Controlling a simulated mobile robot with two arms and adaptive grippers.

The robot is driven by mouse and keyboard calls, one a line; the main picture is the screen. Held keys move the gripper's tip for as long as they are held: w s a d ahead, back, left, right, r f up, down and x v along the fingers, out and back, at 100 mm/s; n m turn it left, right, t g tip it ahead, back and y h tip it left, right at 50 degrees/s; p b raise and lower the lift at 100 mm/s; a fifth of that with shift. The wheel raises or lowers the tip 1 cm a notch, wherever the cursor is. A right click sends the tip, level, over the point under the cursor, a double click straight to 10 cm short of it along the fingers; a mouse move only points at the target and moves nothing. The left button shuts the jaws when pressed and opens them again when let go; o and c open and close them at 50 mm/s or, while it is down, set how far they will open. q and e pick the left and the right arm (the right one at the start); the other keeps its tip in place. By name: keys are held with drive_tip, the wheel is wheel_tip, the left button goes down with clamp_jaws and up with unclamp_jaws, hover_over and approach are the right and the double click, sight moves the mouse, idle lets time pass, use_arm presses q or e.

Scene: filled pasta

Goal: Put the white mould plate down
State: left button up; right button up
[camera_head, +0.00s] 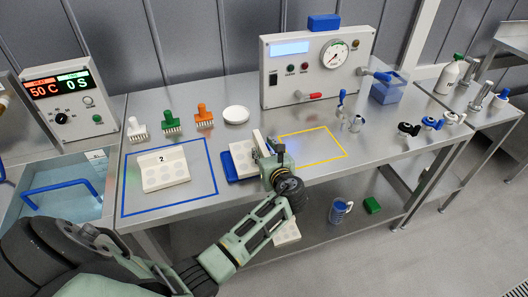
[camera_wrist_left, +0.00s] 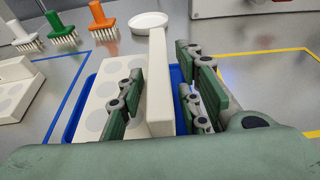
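My left gripper (camera_head: 268,150) is over the right part of a blue tray (camera_head: 231,176). A white mould plate with round recesses (camera_head: 242,156) lies flat in this tray; it also shows in the left wrist view (camera_wrist_left: 98,102). A narrow white slab (camera_wrist_left: 160,85) stands up along that plate's right side, between my left fingers. Gaps show on both sides of it, so the gripper looks open around it. Whether it is part of the plate I cannot tell. Another white mould plate, marked 2 (camera_head: 163,168), lies inside the blue outline. My right gripper is not in view.
Three brushes, white (camera_head: 136,130), green (camera_head: 171,120) and orange (camera_head: 204,117), and a round white dish (camera_head: 236,114) stand behind the tray. The yellow-outlined area (camera_head: 315,146) is clear. A control box with a gauge (camera_head: 318,66) stands at the back.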

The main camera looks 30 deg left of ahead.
use_arm(q)
drive_tip(key=shift+r, duration=0.5)
drive_tip(key=v, duration=1.2)
drive_tip(key=shift+b, duration=0.45)
drive_tip(key=shift+r, duration=0.1)
